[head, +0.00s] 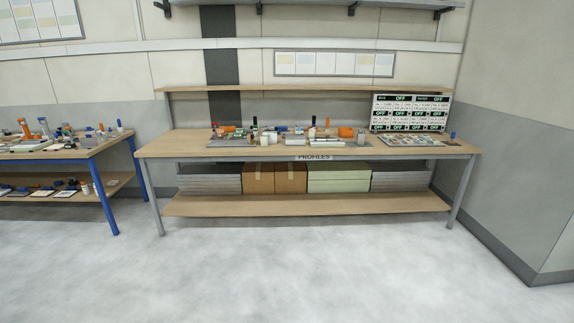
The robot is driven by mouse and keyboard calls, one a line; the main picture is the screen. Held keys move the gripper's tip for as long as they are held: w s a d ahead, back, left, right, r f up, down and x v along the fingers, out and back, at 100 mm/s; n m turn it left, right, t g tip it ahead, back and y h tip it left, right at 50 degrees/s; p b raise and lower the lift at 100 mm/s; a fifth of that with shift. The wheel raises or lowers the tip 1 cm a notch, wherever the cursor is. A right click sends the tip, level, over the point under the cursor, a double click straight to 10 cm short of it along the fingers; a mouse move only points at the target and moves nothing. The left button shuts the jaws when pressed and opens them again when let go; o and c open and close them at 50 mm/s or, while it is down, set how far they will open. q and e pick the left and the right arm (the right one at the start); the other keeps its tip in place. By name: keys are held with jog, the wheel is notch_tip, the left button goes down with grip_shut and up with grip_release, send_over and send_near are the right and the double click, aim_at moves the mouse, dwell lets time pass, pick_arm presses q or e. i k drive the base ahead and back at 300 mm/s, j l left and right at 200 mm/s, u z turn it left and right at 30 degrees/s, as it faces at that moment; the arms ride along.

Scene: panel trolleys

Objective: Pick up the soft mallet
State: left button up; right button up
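I cannot pick out the soft mallet for sure; the tools are too small and crowded to tell apart. Many small items lie on the wooden workbench (185,145) ahead, among them an orange item (346,132) right of the middle. More small tools lie on the blue-legged bench (85,153) at the left, with upright orange-topped items (25,128) at its far left. Neither of my grippers shows in the head view.
Cardboard boxes (274,178) and panel stacks (338,180) fill the workbench's lower shelf (300,205). A display board (410,112) stands at its right end. A wall corner (520,180) closes off the right. The pale floor (290,270) in front is clear.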

aim_at(311, 134)
jog(key=i+l, duration=0.15)
jog(key=i, duration=0.45)
jog(key=i+l, duration=0.15)
jog(key=i, duration=0.4)
jog(key=i+l, duration=0.2)
jog(key=i, duration=0.4)
jog(key=i+l, duration=0.15)
jog(key=i, duration=0.4)
